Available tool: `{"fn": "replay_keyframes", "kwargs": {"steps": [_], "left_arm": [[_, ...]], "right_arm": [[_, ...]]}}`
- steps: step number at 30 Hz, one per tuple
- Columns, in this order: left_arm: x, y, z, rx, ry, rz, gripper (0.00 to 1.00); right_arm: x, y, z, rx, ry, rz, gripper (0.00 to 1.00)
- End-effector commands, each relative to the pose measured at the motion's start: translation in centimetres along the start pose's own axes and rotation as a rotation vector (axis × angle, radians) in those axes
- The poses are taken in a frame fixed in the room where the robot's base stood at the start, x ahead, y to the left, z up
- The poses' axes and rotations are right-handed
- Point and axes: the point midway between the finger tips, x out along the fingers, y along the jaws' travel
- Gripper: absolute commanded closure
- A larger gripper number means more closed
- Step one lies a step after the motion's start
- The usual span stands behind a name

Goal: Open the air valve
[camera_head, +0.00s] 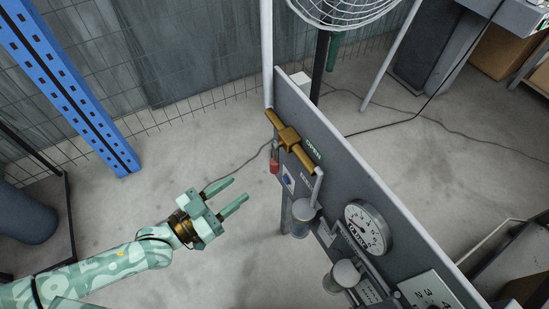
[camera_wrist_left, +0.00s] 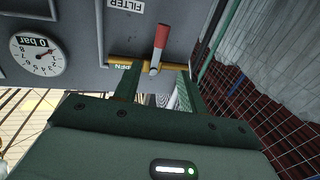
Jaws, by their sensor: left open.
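The air valve (camera_head: 289,137) is a brass fitting on the grey panel, with an "OPEN" label beside it. Its red-ended handle (camera_head: 275,164) hangs down from it on the gripper's side. In the left wrist view the red handle (camera_wrist_left: 161,37) has a silver lower part and crosses the brass pipe (camera_wrist_left: 175,66). My left gripper (camera_head: 240,191) is open and empty, left of and apart from the panel, its fingers pointing toward it. In the left wrist view the handle appears between the two fingers (camera_wrist_left: 158,86), beyond their tips. My right gripper is not in view.
A pressure gauge (camera_head: 367,228) is on the panel; in the wrist view it is labelled "0 bar" (camera_wrist_left: 36,55). Filter canisters (camera_head: 301,217) stick out from the panel below the valve. A blue post (camera_head: 65,85) stands at the left. The floor around my gripper is clear.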

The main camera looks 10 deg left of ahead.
Motion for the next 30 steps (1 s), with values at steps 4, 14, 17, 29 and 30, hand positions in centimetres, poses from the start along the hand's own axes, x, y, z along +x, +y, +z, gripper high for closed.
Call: {"fn": "replay_keyframes", "kwargs": {"steps": [4, 14, 17, 29, 30], "left_arm": [[4.0, 0.0, 0.4, -0.002, 0.002, 0.000, 0.59], [11.2, 0.0, 0.4, -0.001, -0.001, 0.000, 0.59], [12.3, -0.1, 0.3, -0.001, -0.002, -0.001, 0.59], [13.1, 0.0, 0.1, 0.001, -0.002, 0.000, 0.61], [13.1, 0.0, 0.1, 0.001, -0.003, 0.000, 0.73]], "right_arm": [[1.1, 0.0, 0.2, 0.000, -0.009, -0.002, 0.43], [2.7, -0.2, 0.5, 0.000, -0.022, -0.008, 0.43], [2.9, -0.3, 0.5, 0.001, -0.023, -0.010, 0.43], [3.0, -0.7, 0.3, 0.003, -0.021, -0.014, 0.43], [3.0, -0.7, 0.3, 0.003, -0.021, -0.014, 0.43]]}}
